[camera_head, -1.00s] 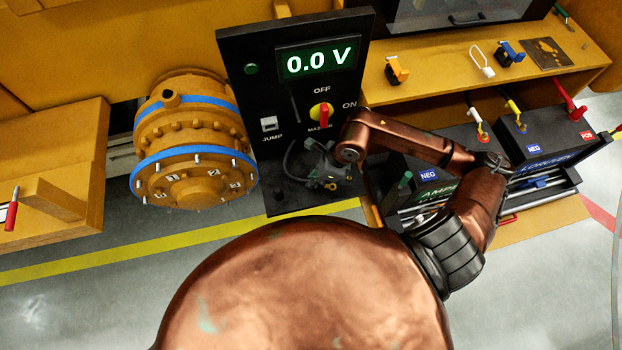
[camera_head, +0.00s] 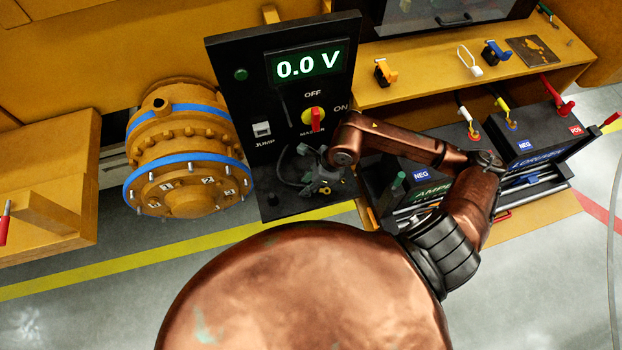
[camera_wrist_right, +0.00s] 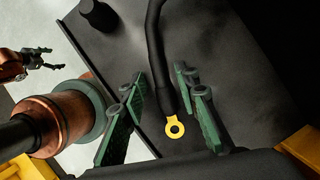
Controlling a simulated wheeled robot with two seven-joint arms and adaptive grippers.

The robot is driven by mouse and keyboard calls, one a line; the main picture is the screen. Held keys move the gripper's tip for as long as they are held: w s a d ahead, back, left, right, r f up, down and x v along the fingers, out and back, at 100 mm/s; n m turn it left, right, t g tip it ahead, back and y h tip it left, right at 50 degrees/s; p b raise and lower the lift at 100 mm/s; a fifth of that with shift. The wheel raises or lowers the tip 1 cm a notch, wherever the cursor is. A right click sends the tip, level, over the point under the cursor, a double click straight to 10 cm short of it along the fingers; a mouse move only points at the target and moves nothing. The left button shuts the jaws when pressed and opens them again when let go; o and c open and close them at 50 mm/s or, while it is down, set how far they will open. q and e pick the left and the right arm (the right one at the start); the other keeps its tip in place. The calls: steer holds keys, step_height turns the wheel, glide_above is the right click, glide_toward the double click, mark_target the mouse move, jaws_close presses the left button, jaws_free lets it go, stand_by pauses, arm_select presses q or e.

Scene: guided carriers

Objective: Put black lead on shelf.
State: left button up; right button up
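A black lead (camera_wrist_right: 156,50) with a yellow ring end (camera_wrist_right: 174,127) hangs in front of the black panel in the right wrist view. My right gripper (camera_wrist_right: 158,112) has its green pads apart, one on each side of the lead, with visible gaps. In the head view my right gripper (camera_head: 308,172) is low on the panel, and the yellow ring (camera_head: 325,190) shows beside it. The yellow shelf (camera_head: 430,88) is to the upper right. My left gripper (camera_wrist_right: 42,60) shows small at the left edge of the right wrist view, fingers apart and empty.
The black panel (camera_head: 228,90) reads 0.0 V and carries a red switch (camera_head: 316,120). The shelf holds an orange clamp (camera_head: 385,72), a white tag (camera_head: 468,58) and a blue clamp (camera_head: 496,52). Batteries (camera_head: 540,135) with leads stand below it.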

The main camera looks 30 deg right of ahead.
mark_target(321, 191)
steer(key=shift+d+r, duration=0.2)
steer(key=shift+r, duration=0.25)
steer(key=b+v, duration=0.3)
steer(key=v, duration=0.8)
steer(key=shift+r, duration=0.15)
steer(key=shift+a, duration=0.15)
stand_by(0.4)
